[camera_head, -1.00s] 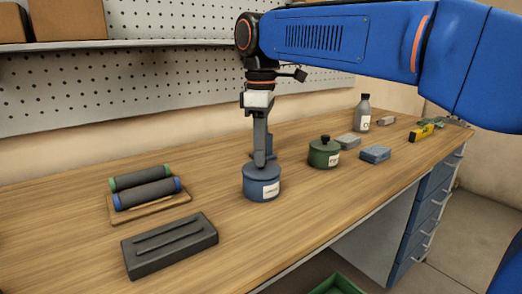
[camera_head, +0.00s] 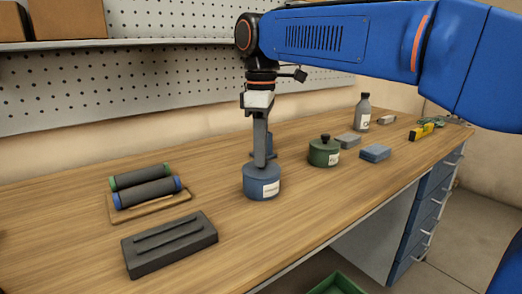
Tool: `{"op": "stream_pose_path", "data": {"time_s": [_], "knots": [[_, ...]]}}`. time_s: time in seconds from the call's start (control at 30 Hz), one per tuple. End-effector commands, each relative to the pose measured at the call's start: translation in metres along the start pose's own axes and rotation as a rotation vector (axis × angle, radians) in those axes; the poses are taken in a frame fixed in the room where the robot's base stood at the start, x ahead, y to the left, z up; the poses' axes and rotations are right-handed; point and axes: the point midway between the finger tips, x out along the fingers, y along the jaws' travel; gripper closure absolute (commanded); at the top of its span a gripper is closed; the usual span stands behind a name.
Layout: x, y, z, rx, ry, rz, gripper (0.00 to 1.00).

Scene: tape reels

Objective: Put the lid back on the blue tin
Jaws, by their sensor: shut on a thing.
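The blue tin (camera_head: 262,188) with a pale label stands upright on the workbench, near the middle of the view. Its blue lid (camera_head: 250,169) appears to lie level on top of the tin; whether it is fully seated I cannot tell. My gripper (camera_head: 260,163) points straight down over the tin, shut on the lid. The fingers hide the lid's grip and part of its top.
A green tin (camera_head: 324,154) with a black knob stands to the right, near a blue block (camera_head: 375,153) and a grey bottle (camera_head: 362,112). Two dark rollers (camera_head: 148,193) lie on a wooden tray at left. A dark grey block (camera_head: 169,245) lies in front.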

Motion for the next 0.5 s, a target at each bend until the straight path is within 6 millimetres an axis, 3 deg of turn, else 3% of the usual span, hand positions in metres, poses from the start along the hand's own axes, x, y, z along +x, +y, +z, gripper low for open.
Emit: {"op": "stream_pose_path", "data": {"time_s": [0.3,0.33,0.4,0.5], "knots": [[0.0001,0.0000,0.0000,0.000,0.000,0.000,1.00],[0.0001,0.0000,0.0000,0.000,0.000,0.000,0.71],[0.0001,0.0000,0.0000,0.000,0.000,0.000,0.56],[0.0001,0.0000,0.0000,0.000,0.000,0.000,0.56]]}}
